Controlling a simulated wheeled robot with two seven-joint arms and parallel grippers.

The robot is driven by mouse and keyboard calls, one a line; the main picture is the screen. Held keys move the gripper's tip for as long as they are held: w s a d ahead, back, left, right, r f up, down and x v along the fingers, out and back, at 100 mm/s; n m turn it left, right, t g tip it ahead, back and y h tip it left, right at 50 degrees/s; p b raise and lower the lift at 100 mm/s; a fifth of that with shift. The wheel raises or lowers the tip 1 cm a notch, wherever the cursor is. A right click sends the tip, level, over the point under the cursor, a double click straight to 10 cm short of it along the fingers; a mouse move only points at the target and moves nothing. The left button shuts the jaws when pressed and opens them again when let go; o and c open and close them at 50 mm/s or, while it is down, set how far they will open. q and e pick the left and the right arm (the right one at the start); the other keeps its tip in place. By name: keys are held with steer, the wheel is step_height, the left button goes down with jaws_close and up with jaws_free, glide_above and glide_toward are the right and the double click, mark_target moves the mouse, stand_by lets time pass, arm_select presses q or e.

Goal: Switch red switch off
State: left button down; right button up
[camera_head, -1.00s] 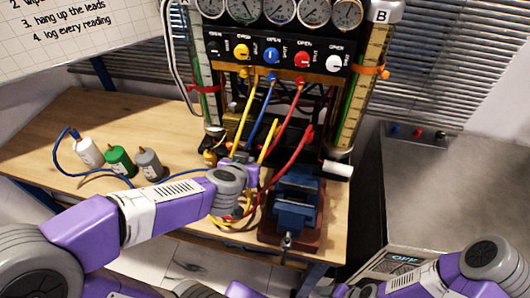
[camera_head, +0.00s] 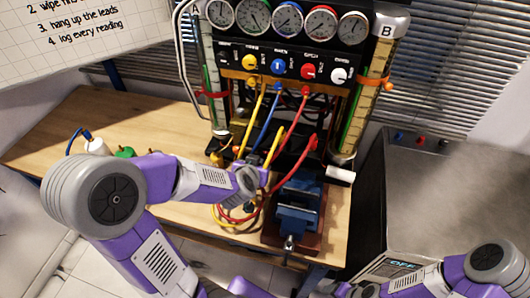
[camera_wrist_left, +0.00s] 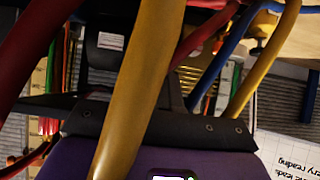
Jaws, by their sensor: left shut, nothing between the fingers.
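A red knob (camera_head: 308,71) sits on the black panel (camera_head: 230,57) below the gauges, between a blue and a white knob. Its label is too small to read surely. My left gripper (camera_head: 264,166) is below the panel, among the hoses and well apart from the red knob. It is shut and empty. In the left wrist view, its dark fingers (camera_wrist_left: 135,100) are partly hidden by a yellow hose (camera_wrist_left: 140,90) crossing close to the camera. My right arm shows at the lower right, but its gripper is out of view.
Red, blue and yellow hoses hang from the panel around my left gripper. A blue vise (camera_head: 299,203) stands on the wooden table (camera_head: 60,145) to the right. A metal box (camera_head: 440,190) at the right carries small blue and red knobs. Bottles stand at left, partly hidden.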

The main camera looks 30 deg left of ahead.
arm_select(q)
steer(key=b+x, duration=0.3)
steer(key=x, duration=0.6)
steer(key=shift+w, duration=0.2)
arm_select(e)
step_height(320, 180, down, 2)
steer(key=shift+f, duration=0.25)
arm_select(q)
steer(key=shift+d+f, duration=0.1)
steer(key=shift+f, duration=0.1)
arm_select(e)
steer(key=shift+f, duration=0.1)
